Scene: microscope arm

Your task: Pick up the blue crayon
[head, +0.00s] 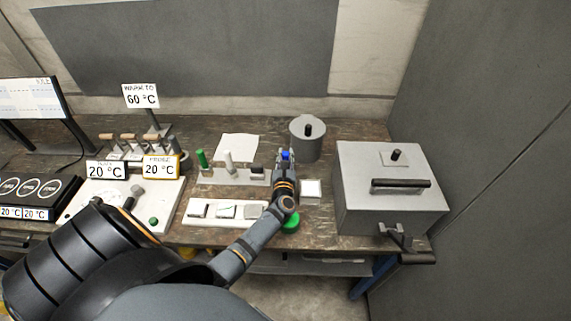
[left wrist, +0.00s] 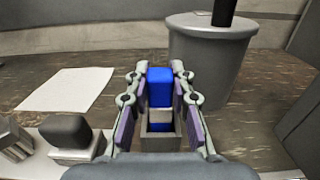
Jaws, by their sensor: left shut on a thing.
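The blue crayon (head: 286,155) is upright at the right end of the pale crayon rack (head: 222,178). In the left wrist view the blue crayon (left wrist: 160,88) stands between the two fingers, with a grey block-like part over its lower portion. My left gripper (head: 285,158) is shut on it, one finger on each side; it fills the middle of the left wrist view (left wrist: 158,76). A green crayon (head: 201,158), a white one (head: 228,162) and a dark stub (head: 257,170) are on the rack. My right gripper is not in view.
A grey lidded pot (head: 307,143) stands just behind the gripper. A large grey box (head: 385,205) with handles is to the right. A white tray (head: 225,211) lies in front, and a paper sheet (head: 237,147) lies behind the rack. Instruments crowd the left.

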